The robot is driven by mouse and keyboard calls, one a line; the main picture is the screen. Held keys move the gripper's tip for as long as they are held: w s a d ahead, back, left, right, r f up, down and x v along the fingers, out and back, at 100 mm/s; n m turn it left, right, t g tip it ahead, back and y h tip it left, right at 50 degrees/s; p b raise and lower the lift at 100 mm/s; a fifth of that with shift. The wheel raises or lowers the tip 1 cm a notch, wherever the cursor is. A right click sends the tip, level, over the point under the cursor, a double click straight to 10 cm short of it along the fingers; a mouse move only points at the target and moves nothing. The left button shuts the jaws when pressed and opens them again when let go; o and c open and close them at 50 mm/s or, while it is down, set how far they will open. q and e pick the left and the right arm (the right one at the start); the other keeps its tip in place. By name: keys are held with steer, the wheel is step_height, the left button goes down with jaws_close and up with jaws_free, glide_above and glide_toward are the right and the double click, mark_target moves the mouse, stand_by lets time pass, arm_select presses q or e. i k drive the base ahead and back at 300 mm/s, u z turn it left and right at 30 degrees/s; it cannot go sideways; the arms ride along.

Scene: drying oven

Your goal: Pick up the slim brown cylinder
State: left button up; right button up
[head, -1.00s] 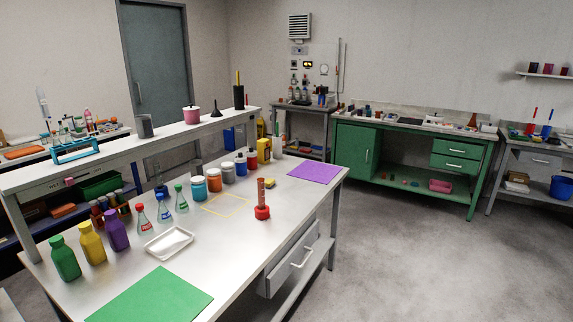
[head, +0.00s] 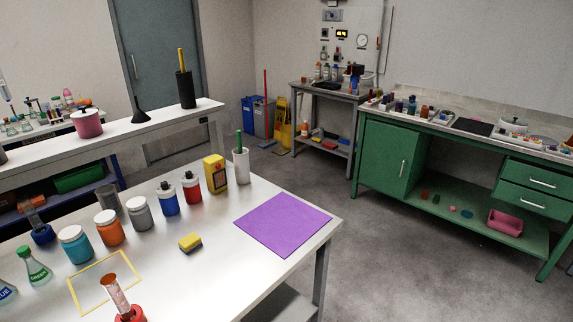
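A slim reddish-brown cylinder (head: 116,294) stands in a red round holder (head: 132,316) on the white bench (head: 215,270), at the bottom edge of the head view. It leans slightly in the picture, and its middle looks paler than its top. The lower part of the holder is cut off by the frame. Neither of my grippers shows in the head view.
A yellow outlined square (head: 103,283) lies beside the cylinder. A yellow sponge (head: 190,242), several jars, a yellow box (head: 215,174) and a white holder (head: 241,166) stand behind. A purple mat (head: 283,225) lies right. Open floor separates the bench from a green cabinet (head: 390,155).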

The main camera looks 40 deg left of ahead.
mark_target(110, 282)
steer(key=i, duration=1.7)
steer(key=u, duration=4)
